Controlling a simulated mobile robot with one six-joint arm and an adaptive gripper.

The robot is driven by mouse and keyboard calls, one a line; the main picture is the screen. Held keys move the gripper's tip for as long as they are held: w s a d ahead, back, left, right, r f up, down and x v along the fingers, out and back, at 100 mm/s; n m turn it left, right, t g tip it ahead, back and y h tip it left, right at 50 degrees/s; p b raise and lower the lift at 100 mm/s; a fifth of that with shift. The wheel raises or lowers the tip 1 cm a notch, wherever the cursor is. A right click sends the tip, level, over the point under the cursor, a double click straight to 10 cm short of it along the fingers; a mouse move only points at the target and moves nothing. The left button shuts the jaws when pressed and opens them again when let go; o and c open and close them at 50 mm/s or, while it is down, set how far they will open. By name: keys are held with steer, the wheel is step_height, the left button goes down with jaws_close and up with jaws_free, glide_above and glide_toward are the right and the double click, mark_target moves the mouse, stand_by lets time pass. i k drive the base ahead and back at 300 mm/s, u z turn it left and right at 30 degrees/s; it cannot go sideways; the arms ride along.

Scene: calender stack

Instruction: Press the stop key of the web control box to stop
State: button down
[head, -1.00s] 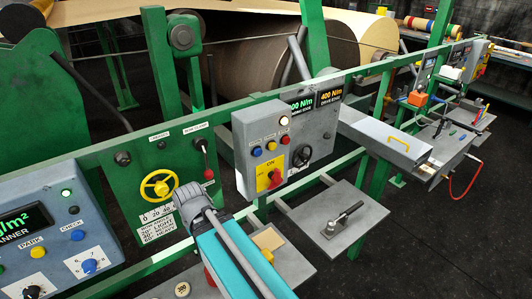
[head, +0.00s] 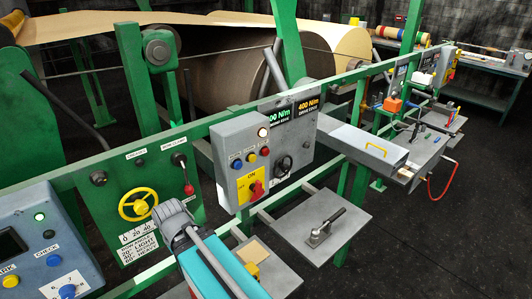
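A grey control box (head: 222,147) hangs on the green rail near the middle of the head view. It has a blue key (head: 235,163), a yellow key (head: 250,155) and a red key (head: 264,151) in a row, under a lit whitish lamp (head: 262,132). The small labels over the keys are too small to read, so I cannot tell which is stop. Below is a yellow plate with a red rotary switch (head: 257,188); a black knob (head: 284,165) sits to the right. My teal and grey arm reaches up from the bottom, left of the box. My gripper's fingers do not show.
Left are a yellow handwheel (head: 138,204), a red-knobbed lever (head: 188,188) and a blue scanner box (head: 52,222). A grey shelf with a clamp handle (head: 325,228) juts out right of the box. A grey tray (head: 360,142) is beyond. Dark floor is free at lower right.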

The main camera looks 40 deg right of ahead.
mark_target(265, 152)
steer(key=z, duration=1.15)
steer(key=k, duration=0.45)
steer(key=u, duration=0.45)
